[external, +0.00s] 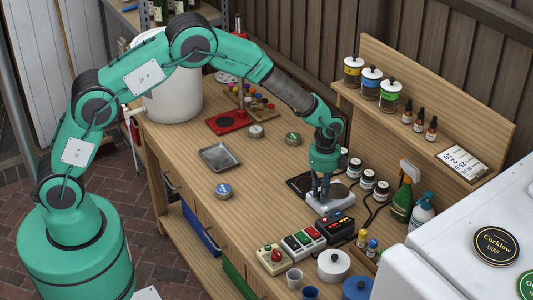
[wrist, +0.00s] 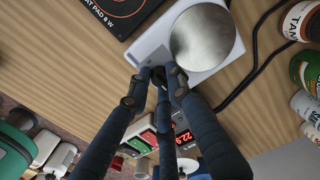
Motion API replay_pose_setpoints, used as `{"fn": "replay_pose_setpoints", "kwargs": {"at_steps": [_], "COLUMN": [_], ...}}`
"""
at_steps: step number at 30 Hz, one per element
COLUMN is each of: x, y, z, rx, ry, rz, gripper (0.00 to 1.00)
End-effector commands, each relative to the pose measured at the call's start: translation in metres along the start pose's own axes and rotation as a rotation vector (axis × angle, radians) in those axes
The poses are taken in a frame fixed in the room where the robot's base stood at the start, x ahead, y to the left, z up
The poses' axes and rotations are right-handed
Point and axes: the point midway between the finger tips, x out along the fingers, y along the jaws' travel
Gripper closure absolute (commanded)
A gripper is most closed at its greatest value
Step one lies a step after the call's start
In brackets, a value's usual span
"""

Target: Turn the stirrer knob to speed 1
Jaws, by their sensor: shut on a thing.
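The stirrer (external: 343,199) is a light grey box with a round silver plate (wrist: 203,38), standing on the wooden bench. In the wrist view its white body (wrist: 150,45) fills the top centre. My gripper (external: 323,201) points down at the stirrer's near edge. In the wrist view its dark fingertips (wrist: 160,76) are closed around the small dark stirrer knob at that edge. The fingers hide most of the knob, so its marks and speed setting cannot be read.
A black heat pad (wrist: 115,8) lies beside the stirrer. A controller with a red display (wrist: 183,135) stands close in front, near coloured switches (external: 302,241). Dark cables (wrist: 253,65) run behind, near jars (external: 367,179) and a green bottle (external: 402,205). The bench's middle left is fairly clear.

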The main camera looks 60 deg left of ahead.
Motion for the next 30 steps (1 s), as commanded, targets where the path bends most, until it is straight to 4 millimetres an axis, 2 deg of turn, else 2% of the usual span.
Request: {"fn": "replay_pose_setpoints", "kwargs": {"at_steps": [1,2,4,14,19,23,30], "x": [0.000,0.000,0.000,-0.001,-0.007,-0.019,-0.054], "y": [0.000,0.000,0.000,0.000,-0.001,-0.001,-0.001], "z": [0.001,0.001,0.001,0.000,0.000,0.000,0.000], "rx": [0.000,-0.001,-0.001,-0.001,-0.001,-0.001,-0.001], "ry": [-0.001,-0.001,0.000,0.000,0.000,0.000,0.000], "rz": [0.000,0.000,0.000,0.000,-0.001,-0.001,-0.002], "gripper": [1.00,0.75,0.61,0.61,0.61,0.61,0.61]}}
